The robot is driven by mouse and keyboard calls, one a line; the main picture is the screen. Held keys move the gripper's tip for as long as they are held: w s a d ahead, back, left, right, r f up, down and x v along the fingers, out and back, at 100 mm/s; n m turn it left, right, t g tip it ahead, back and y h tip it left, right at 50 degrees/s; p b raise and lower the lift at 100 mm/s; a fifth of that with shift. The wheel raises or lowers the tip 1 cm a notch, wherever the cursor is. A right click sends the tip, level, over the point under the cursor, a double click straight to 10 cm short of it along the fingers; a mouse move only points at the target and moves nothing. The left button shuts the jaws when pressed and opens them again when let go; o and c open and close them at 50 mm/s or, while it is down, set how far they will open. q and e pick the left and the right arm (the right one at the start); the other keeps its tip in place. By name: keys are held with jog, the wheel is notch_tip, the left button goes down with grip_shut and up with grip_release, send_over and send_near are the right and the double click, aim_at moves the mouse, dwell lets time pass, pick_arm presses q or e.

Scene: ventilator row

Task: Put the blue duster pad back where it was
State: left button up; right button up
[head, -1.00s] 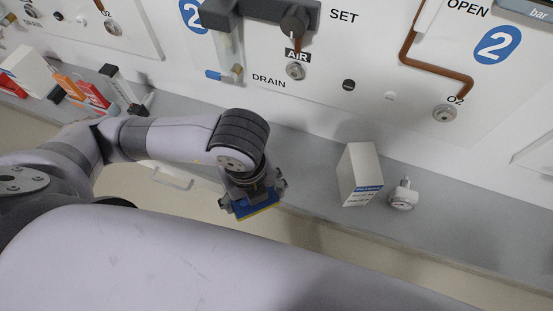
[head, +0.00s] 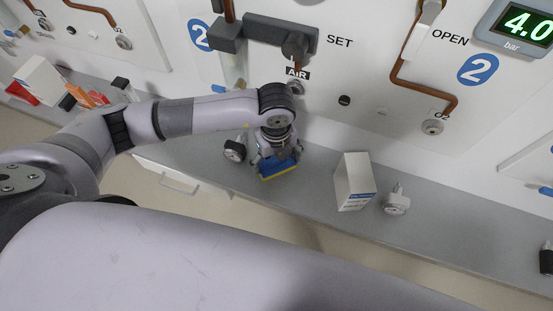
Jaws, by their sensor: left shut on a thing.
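The blue duster pad (head: 279,169), with a yellow lower edge, is in my left gripper (head: 276,158). The gripper is shut on it and points down over the grey counter (head: 325,205), left of a white box. I cannot tell whether the pad touches the counter. The fingers hide the upper part of the pad. My right gripper is not in view.
The white box (head: 352,183) and a white fitting (head: 396,201) stand right of the pad. A dark round fitting (head: 235,149) is close on its left. The wall panel with copper pipes rises behind. Orange and red items lie at far left.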

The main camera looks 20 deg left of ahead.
pick_arm(q)
jog(key=shift+f, duration=0.7)
jog(key=shift+w+f+p, duration=0.1)
jog(key=shift+f+p, duration=0.15)
jog(key=shift+p, duration=0.25)
jog(key=shift+w+f, duration=0.1)
jog(key=shift+f, duration=0.25)
jog(key=o, duration=0.8)
jog(key=shift+f, duration=0.15)
jog(key=o, duration=0.5)
